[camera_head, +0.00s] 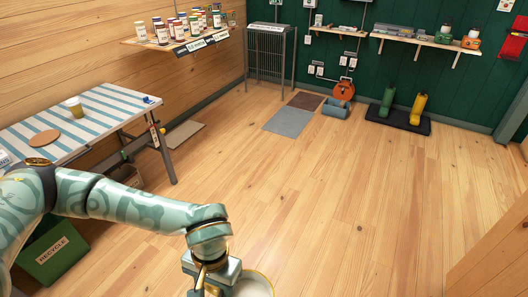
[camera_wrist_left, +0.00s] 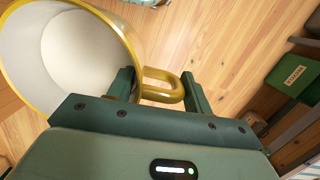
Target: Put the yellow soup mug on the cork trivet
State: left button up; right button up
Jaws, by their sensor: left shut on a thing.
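The yellow soup mug (camera_wrist_left: 75,55) has a yellow rim and handle and a pale inside. In the left wrist view my left gripper (camera_wrist_left: 160,88) is shut on its handle, with a finger on each side. In the head view the mug (camera_head: 256,286) is cut off by the bottom edge, beside my left gripper (camera_head: 212,280), over the floor. The cork trivet (camera_head: 44,137) is a flat brown disc on the striped table at the left, bare on top and well away from the mug. My right gripper is not in view.
The table (camera_head: 98,131) has a blue-and-white striped top. A pale, yellowish cup (camera_head: 75,107) stands behind the trivet, and a small blue item (camera_head: 148,100) lies near the right edge. A green recycle bin (camera_head: 55,252) stands below. The wooden floor (camera_head: 290,190) is largely clear.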

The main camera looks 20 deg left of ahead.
aim_at(46, 139)
jog(key=i+j+u, duration=0.15)
jog(key=u, duration=0.25)
jog(key=i+j+u, duration=0.25)
jog(key=u, duration=0.2)
jog(key=i+j+u, duration=0.2)
jog(key=u, duration=0.2)
jog(key=i+u, duration=0.25)
jog(key=u, duration=0.15)
jog(key=i+u, duration=0.25)
jog(key=u, duration=0.2)
jog(key=i+l+u, duration=0.35)
jog(key=i+l, duration=0.25)
jog(key=i, duration=0.35)
jog(key=i+l+u, duration=0.35)
jog(key=i+l, duration=0.95)
